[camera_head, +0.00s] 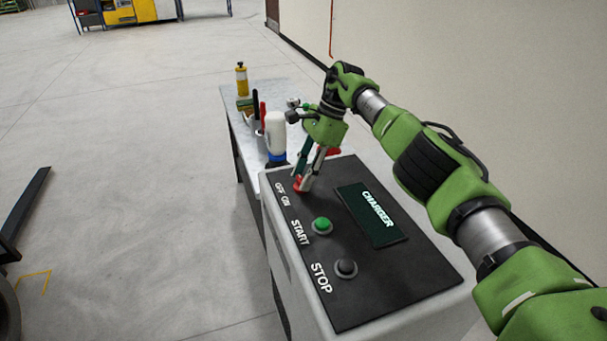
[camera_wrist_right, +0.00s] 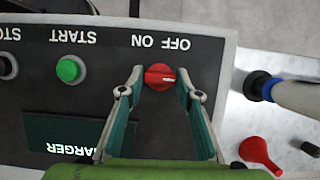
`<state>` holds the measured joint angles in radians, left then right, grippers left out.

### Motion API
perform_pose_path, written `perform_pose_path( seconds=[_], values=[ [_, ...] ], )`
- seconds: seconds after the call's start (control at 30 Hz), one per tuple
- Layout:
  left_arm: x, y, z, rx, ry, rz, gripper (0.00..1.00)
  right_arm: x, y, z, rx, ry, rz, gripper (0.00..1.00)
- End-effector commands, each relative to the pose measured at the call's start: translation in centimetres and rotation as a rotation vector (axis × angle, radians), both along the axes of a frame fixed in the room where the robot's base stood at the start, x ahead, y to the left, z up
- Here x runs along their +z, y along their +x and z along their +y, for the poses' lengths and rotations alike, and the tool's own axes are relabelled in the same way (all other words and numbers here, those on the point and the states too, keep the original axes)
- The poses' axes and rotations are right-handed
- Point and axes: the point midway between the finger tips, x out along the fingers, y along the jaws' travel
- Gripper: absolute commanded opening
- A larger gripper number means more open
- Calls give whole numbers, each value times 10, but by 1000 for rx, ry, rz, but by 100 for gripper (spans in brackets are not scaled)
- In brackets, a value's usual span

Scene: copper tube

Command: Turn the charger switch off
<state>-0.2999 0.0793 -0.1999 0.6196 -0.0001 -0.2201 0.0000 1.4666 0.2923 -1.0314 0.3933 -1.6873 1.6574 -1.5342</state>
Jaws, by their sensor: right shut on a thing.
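The red charger switch (camera_wrist_right: 158,77) is a round knob on the black panel of the charger box (camera_head: 375,290), beside the OFF and ON labels. In the head view the knob (camera_head: 300,185) shows partly behind the fingers. In the right wrist view its white mark points right, on the OFF side of the upside-down lettering. My right gripper (camera_head: 306,176) reaches down onto the knob from above. In the right wrist view its two fingers (camera_wrist_right: 160,72) stand on either side of the knob, shut on it. My left gripper is not in view.
A green START button (camera_head: 322,225), a dark STOP button (camera_head: 346,267) and a CHARGER plate (camera_head: 371,213) share the panel. Behind it, a table (camera_head: 238,106) holds a white bottle (camera_head: 275,130), a yellow bottle (camera_head: 242,79) and a tool cup. A wall stands at right; open floor lies left.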

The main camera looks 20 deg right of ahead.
Motion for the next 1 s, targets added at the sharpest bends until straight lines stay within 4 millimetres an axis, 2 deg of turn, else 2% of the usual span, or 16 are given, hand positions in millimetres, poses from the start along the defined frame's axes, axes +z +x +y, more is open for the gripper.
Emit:
perform_pose_path(
  seconds=[0.07, 0.1, 0.17, 0.67, 1.0],
  values=[
    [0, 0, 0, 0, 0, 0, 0, 1, 1, 0, 2, 0, -5, 10],
    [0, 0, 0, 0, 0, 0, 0, 1, 1, 0, 2, 0, -5, 34],
    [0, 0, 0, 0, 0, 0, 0, 1, 1, 0, 3, 0, -4, 49],
    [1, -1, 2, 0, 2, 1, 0, 0, 0, -1, -18, 0, -1, 49],
    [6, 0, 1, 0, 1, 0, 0, 0, -2, 0, -182, 1, 0, 49]
  ],
)
